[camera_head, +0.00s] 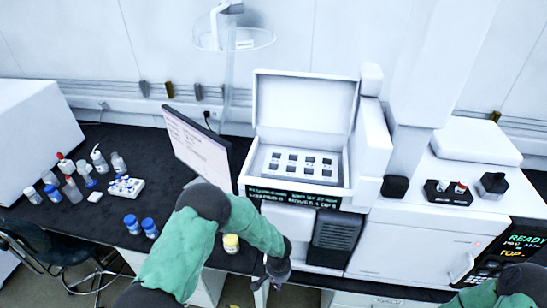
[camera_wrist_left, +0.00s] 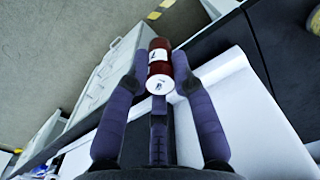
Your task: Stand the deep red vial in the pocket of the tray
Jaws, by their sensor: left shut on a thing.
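The deep red vial (camera_wrist_left: 160,68) is between the fingers of my left gripper (camera_wrist_left: 160,76) in the left wrist view. It has a white end facing the camera and a white label patch. In the head view my left gripper (camera_head: 277,268) is low in front of the bench edge, and the vial cannot be made out there. A pale tray (camera_head: 258,164) with several dark square pockets sits inside the open white instrument, up and right of the gripper. The gripper is well apart from it. My right gripper is out of view.
The instrument's lid (camera_head: 305,103) stands open behind the tray. A monitor (camera_head: 198,147) stands to its left. A yellow-capped jar (camera_head: 231,243), blue-capped jars (camera_head: 149,228) and a white vial rack (camera_head: 138,186) are on the dark bench. A small black holder (camera_head: 440,196) sits at right.

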